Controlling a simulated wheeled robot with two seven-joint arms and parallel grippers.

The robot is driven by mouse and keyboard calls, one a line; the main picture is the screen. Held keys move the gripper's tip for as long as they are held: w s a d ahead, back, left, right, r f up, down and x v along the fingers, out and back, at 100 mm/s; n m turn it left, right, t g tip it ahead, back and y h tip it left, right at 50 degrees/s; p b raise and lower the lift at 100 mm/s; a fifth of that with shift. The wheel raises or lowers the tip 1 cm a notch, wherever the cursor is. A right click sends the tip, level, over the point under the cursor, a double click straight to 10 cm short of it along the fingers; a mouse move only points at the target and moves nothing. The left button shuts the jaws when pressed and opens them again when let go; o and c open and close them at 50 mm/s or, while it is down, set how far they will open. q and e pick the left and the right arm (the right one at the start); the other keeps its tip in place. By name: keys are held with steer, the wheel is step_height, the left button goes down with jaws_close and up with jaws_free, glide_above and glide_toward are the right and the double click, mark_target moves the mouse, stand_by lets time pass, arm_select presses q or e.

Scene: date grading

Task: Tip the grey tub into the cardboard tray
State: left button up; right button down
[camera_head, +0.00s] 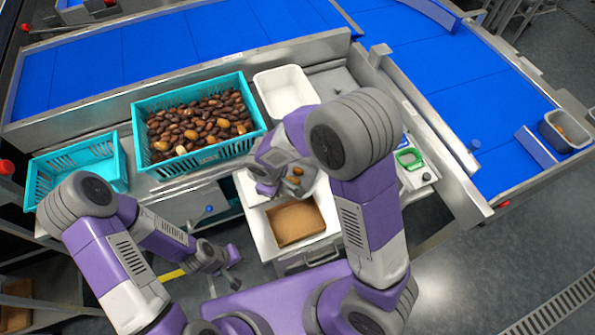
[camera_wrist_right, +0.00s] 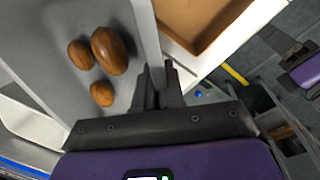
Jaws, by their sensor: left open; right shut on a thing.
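The grey tub (camera_wrist_right: 75,25) shows large in the right wrist view, with three brown dates (camera_wrist_right: 110,50) inside. My right gripper (camera_wrist_right: 160,85) is shut on its wall. In the head view the tub (camera_head: 304,188) is partly hidden by my right arm, with dates visible in it. The tray also shows in the right wrist view (camera_wrist_right: 195,18), beside the tub. My left gripper (camera_head: 232,270) is open and empty, low, left of the drawer.
A teal crate full of dates (camera_head: 262,130) and an empty-looking teal crate (camera_head: 122,170) stand at left. A white bin (camera_head: 285,90) is behind my right arm. A green-edged device (camera_head: 409,158) sits right. Another grey bin (camera_head: 565,140) stands by the blue belt (camera_head: 480,110).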

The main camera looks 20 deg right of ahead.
steer(key=s+a+m+p, duration=0.6)
steer(key=s+a+m, duration=0.25)
steer(key=a, duration=0.45)
steer(key=shift+w+d+r+g+y+b, duration=0.8)
steer(key=shift+d+r+y+b, duration=2.15)
steer(key=shift+y+b, duration=4.1)
steer(key=d+f+g+y+b, duration=0.1)
steer(key=d+y+b, duration=0.8)
steer(key=d, duration=0.6)
steer(key=shift+w+f+g+y, duration=0.25)
steer(key=shift+w+g+y, duration=0.1)
steer(key=shift+y, duration=1)
